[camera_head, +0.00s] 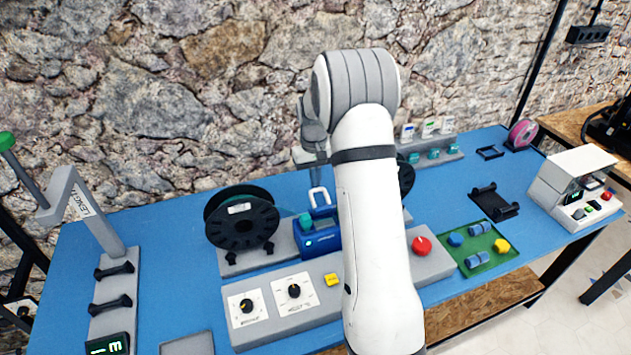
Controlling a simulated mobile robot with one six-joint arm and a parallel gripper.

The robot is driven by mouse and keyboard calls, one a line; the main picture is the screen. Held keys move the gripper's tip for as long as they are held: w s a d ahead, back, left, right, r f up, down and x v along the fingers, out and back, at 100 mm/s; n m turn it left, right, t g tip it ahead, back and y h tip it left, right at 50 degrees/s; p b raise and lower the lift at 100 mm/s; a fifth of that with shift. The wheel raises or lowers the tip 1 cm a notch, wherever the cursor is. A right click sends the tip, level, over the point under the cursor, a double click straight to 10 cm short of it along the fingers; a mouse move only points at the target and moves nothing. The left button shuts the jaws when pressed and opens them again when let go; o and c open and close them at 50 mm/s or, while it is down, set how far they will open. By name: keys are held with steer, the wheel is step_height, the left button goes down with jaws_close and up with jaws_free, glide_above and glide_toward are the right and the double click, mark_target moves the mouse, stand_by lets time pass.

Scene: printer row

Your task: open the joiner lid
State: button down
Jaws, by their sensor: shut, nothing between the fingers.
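The joiner appears to be the small blue box (320,241) in the middle of the bench, between the two spool positions. It has a teal knob at its left and a pale U-shaped handle (320,197) at its top rear. My arm hides its right side, and I cannot tell clearly how its lid stands. My gripper (318,174) points down just behind and above the handle, shut and empty. Its fingertips are small here, and I cannot tell whether they touch the handle.
A black spool (241,228) stands left of the joiner. A grey control panel (325,303) with knobs and buttons lies in front. A green tray (480,252) and a white machine (575,190) are at right. A grey post (95,215) stands at left. The stone wall is close behind.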

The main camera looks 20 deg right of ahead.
step_height(320, 180, up, 7)
steer(key=n+t+y+b, duration=0.2)
steer(key=n+b, duration=0.2)
steer(key=n, duration=0.5)
glide_toward(316, 191)
step_height(316, 191, up, 3)
steer(key=d, duration=0.1)
steer(key=s+d+r+n+t+y+b, duration=0.1)
steer(key=s+r+n+t+y+b, duration=0.15)
steer(key=s+n, duration=0.45)
steer(key=w+f, duration=0.1)
steer(key=f, duration=0.2)
steer(key=w+a+f+n+p, duration=0.1)
steer(key=f, duration=0.1)
steer(key=w+a+f+n+h, duration=0.1)
steer(key=w+f, duration=0.1)
steer(key=f, duration=0.1)
steer(key=shift+w+a+f+g, duration=0.15)
steer(key=shift+a+f+g, duration=0.1)
steer(key=shift+f+g, duration=0.1)
steer(key=w+f+p, duration=0.1)
steer(key=w+f, duration=0.1)
steer(key=shift+f, duration=0.25)
steer(key=shift+w+f, duration=0.35)
